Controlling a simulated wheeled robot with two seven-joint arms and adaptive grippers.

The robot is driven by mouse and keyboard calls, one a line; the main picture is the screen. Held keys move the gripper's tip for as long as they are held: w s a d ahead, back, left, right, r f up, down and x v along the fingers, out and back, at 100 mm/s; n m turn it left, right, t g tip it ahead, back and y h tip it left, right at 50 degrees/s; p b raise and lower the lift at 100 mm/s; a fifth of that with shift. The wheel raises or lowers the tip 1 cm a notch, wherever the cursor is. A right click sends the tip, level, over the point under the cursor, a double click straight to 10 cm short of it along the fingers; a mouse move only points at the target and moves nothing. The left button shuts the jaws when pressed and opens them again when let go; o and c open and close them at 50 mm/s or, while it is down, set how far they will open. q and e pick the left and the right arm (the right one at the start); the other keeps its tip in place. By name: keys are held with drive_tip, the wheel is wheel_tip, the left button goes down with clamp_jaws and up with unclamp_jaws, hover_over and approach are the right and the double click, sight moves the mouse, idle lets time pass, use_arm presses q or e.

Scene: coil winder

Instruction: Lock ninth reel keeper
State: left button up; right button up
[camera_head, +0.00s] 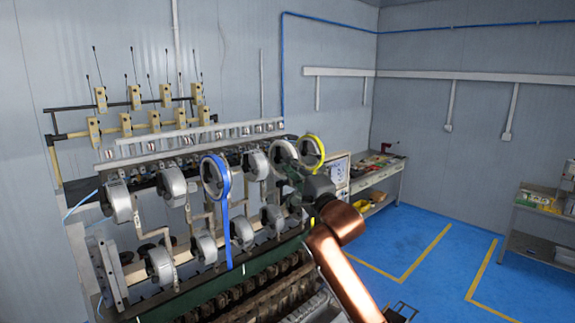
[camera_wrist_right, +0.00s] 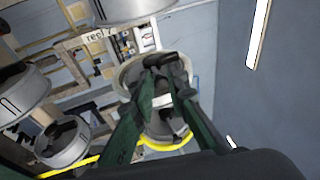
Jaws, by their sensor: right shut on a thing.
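The fingers hide much of the keeper and the reel's middle, so I cannot tell whether the keeper is locked. A yellow band (camera_wrist_right: 168,147) curves below this reel in that view. My left gripper is not in view.
Grey reels stand in two rows on the winder, such as this one (camera_head: 160,266) at lower left. A blue strap (camera_head: 226,225) hangs from one upper reel, and a yellow-rimmed reel (camera_head: 319,145) is at upper right. A workbench (camera_head: 378,180) stands behind. The blue floor (camera_head: 400,240) is clear.

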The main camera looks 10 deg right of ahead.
drive_tip(key=shift+s+d, duration=0.55)
drive_tip(key=shift+s, duration=0.15)
drive_tip(key=o, duration=0.4)
drive_tip(key=shift+o, duration=1.1)
drive_tip(key=shift+d, duration=0.2)
drive_tip(key=shift+a, duration=0.25)
